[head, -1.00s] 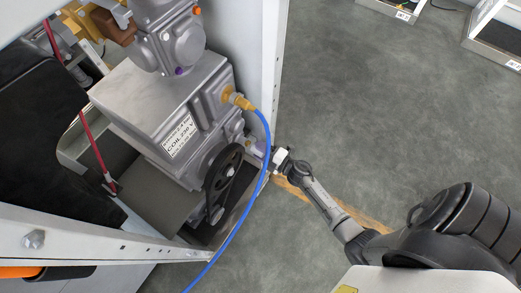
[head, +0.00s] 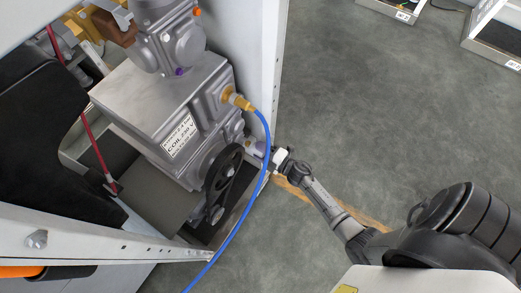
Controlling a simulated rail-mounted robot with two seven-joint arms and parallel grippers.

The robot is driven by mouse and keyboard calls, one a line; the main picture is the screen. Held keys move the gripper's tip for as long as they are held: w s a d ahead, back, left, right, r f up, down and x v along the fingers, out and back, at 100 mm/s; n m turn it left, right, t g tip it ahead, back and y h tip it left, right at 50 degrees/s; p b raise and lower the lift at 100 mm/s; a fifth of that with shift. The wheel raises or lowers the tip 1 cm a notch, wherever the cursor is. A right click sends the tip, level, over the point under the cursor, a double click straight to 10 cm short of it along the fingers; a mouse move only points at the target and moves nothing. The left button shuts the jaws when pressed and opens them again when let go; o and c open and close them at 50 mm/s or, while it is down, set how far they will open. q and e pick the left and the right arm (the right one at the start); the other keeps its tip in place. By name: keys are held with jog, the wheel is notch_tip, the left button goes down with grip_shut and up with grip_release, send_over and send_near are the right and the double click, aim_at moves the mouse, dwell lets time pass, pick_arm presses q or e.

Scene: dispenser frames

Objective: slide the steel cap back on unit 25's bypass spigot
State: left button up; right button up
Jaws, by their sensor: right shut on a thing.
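My right gripper (head: 276,159) reaches in from the right to the side of the grey pump-like unit (head: 150,105), just right of the blue hose. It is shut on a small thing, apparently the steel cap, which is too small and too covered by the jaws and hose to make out. A short pale metal stub (head: 254,147), apparently the bypass spigot, sticks out of the unit's side towards the gripper. The hose crosses between them, so I cannot tell whether cap and stub touch. My left gripper is not in view.
The blue hose (head: 262,180) hangs from a brass fitting (head: 236,98) past my gripper. A black belt pulley (head: 223,168) is close at lower left. A white frame post (head: 270,60) stands behind. Grey floor (head: 380,120) to the right is open.

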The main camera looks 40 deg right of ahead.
aim_at(249, 145)
dwell(0.7)
jog(key=shift+w+a, duration=0.15)
jog(key=shift+w, duration=0.5)
jog(key=shift+x, duration=0.9)
jog(key=shift+b+x, duration=0.35)
jog(key=shift+x, duration=0.55)
jog(key=shift+w+a, duration=0.1)
jog(key=shift+w, duration=0.25)
jog(key=o, duration=1)
jog(key=shift+s, duration=0.15)
